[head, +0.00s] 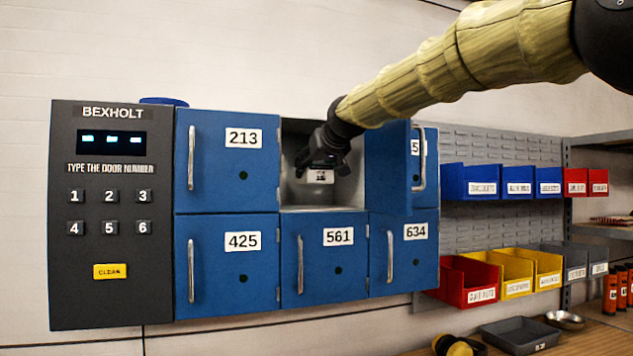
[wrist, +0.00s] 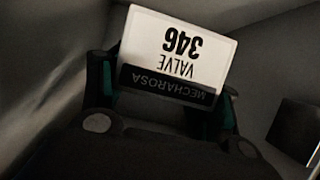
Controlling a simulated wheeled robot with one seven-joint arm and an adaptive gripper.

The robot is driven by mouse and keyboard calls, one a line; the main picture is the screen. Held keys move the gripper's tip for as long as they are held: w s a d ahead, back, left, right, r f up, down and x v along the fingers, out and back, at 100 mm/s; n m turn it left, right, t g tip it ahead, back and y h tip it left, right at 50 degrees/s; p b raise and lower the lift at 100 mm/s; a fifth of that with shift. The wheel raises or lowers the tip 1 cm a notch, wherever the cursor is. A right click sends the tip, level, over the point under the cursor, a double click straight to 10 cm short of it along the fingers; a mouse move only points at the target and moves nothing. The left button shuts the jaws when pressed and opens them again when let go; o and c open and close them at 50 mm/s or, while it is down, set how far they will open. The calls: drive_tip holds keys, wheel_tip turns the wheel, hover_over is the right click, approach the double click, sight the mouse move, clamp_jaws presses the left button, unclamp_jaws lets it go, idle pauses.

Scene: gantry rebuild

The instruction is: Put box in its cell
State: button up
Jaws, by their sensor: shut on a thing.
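The box is labelled MECHAROSA VALVE 346, white above a dark strip, and reads upside down in the wrist view (wrist: 178,55). My gripper (head: 320,160) is shut on it, one finger on each side. In the head view, my gripper reaches into the open top-middle cell (head: 292,192) of the blue locker, and a small pale label of the box (head: 320,177) shows just below the fingers. The cell's door (head: 388,165) is swung open to the right. Whether the box touches the cell floor cannot be told.
Shut doors 213 (head: 225,160), 425 (head: 226,270), 561 (head: 323,270) and 634 (head: 405,255) surround the open cell. A dark keypad panel (head: 110,260) is at left. Parts bins (head: 480,182) hang on the right wall. A grey tray (head: 520,335) lies below.

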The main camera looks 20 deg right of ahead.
drive_tip(key=shift+s+f, duration=0.15)
drive_tip(key=shift+f, duration=0.75)
drive_tip(key=shift+f+p, duration=0.35)
drive_tip(key=shift+f, duration=1.5)
drive_tip(key=shift+w+d+f, duration=0.1)
drive_tip(key=shift+w+f, duration=0.2)
drive_tip(key=shift+s, duration=0.1)
drive_tip(key=o, duration=1.4)
drive_tip(key=shift+c, duration=0.2)
drive_tip(key=shift+r, duration=0.15)
